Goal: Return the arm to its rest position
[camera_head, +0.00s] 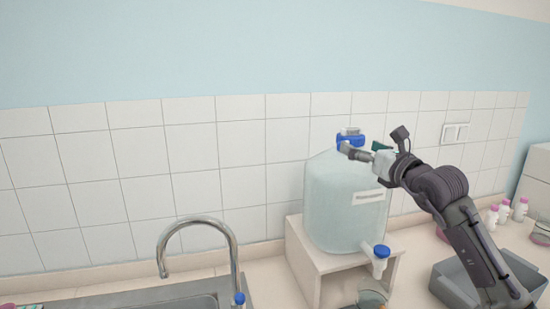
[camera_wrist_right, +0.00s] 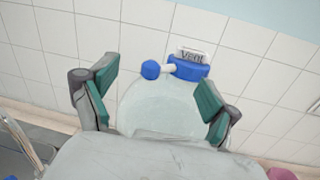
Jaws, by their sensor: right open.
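My right gripper (camera_head: 366,150) is at the upper right side of a large translucent container, its arm reaching in from the lower right. In the right wrist view the gripper (camera_wrist_right: 158,76) is open, with green pads on both fingers and nothing held between them. The container (camera_head: 335,200) stands beyond the fingers; its top (camera_wrist_right: 150,103) shows between them in the wrist view. Whether a finger touches the container is unclear. My left gripper is not in view.
The container has a blue vent cap (camera_head: 350,140) and a blue-topped tap (camera_head: 381,255), and stands on a pale stand (camera_head: 299,250). A sink faucet (camera_head: 200,222) is left. A grey tray (camera_head: 526,268) lies beneath my arm; white bottles (camera_head: 504,212) stand far right.

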